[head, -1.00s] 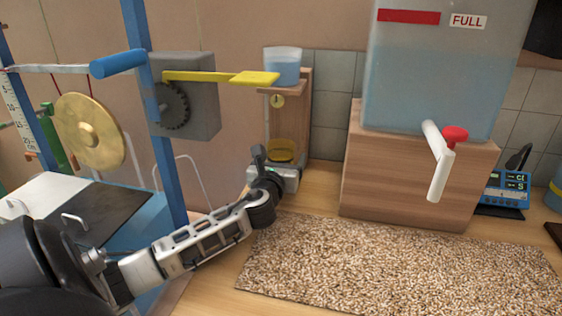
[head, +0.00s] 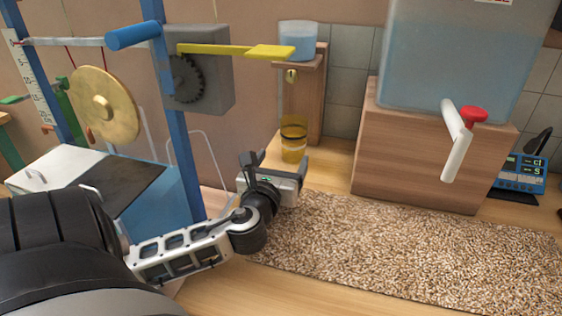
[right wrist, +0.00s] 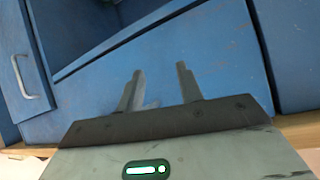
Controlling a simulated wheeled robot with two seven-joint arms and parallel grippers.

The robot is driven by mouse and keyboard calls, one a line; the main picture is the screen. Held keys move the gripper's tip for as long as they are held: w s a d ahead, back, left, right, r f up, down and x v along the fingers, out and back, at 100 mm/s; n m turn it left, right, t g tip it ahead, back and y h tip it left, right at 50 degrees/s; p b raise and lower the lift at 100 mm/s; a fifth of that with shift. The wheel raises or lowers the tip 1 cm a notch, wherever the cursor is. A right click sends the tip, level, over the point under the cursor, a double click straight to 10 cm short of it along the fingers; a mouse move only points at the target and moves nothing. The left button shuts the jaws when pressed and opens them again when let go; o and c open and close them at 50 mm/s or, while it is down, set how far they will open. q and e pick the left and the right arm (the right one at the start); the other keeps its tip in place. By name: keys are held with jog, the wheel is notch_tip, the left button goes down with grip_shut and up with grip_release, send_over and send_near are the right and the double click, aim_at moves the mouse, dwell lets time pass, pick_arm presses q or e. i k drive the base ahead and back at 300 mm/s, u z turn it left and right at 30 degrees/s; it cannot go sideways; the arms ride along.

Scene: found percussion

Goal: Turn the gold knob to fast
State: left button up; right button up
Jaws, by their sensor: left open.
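A small gold fitting (head: 291,76), which looks like the gold knob, sits on the front of a wooden stand (head: 301,105), just below a cup of blue water (head: 298,38). It is too small for its setting or any marking to be read. My left gripper (head: 277,160) is open and empty. It is low in front of the stand, near an amber cup (head: 293,135) at its foot, and well below the gold fitting. In the right wrist view my right gripper (right wrist: 159,72) is open and empty, facing a blue cabinet front (right wrist: 170,105).
A yellow lever (head: 240,50) reaches from a grey gear box (head: 205,80) to beside the water cup. A gold gong (head: 105,105) hangs at left. A wooden block (head: 420,155) bears a big water tank (head: 430,65) with a red-knobbed tap (head: 460,130). A pebbly mat (head: 400,245) lies in front.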

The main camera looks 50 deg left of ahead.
aim_at(292, 76)
jog(key=k, duration=1.5)
